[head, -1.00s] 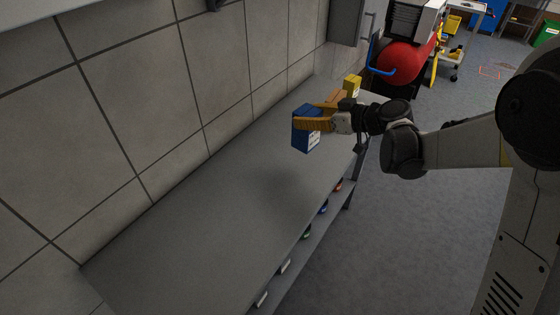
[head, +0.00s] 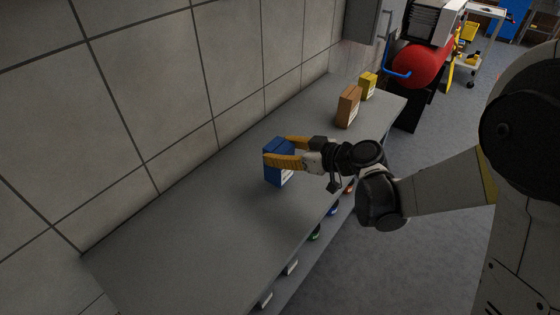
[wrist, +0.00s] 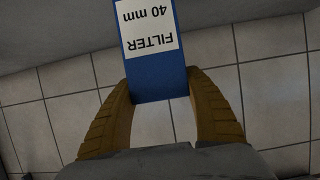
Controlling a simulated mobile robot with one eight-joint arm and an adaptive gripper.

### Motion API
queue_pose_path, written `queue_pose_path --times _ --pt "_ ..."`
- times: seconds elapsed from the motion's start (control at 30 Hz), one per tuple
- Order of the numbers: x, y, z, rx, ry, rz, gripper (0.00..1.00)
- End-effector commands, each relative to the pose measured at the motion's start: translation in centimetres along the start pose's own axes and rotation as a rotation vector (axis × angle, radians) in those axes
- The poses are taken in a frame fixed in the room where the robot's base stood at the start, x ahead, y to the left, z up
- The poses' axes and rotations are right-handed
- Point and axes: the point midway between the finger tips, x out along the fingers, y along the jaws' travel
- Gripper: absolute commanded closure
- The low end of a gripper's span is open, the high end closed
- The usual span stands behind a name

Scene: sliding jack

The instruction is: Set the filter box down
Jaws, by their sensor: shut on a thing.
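The filter box is blue with a white label. My gripper (head: 276,152) is shut on the filter box (head: 271,177), with one orange finger on each side of it. In the head view the box is upright over the middle of the grey bench top (head: 207,232). I cannot tell whether its base touches the bench. In the wrist view the box (wrist: 156,84) sits between the two fingers (wrist: 160,100), and its label reads "FILTER 40 mm" upside down.
An orange-brown box (head: 346,108) and a yellow box (head: 367,86) stand on the bench's far end. A tiled wall (head: 150,90) runs along the bench's left side. The near part of the bench is clear. A red tank (head: 422,64) stands beyond the bench.

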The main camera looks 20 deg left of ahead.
Motion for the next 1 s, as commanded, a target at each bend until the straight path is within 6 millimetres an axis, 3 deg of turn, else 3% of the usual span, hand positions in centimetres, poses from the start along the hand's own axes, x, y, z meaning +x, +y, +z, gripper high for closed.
queue_pose_path --times 0.17,0.53,0.57,0.63,1.0 --pt "1.2 0.1 2.9 0.001 0.000 0.000 0.82" --pt "1.3 0.1 3.2 0.001 0.000 0.000 0.82" --pt "1.3 0.1 3.2 0.000 0.000 0.000 0.39" --pt "1.3 0.1 3.1 0.000 0.000 0.000 0.20" --pt "1.1 0.1 2.7 0.000 0.000 0.000 0.20"
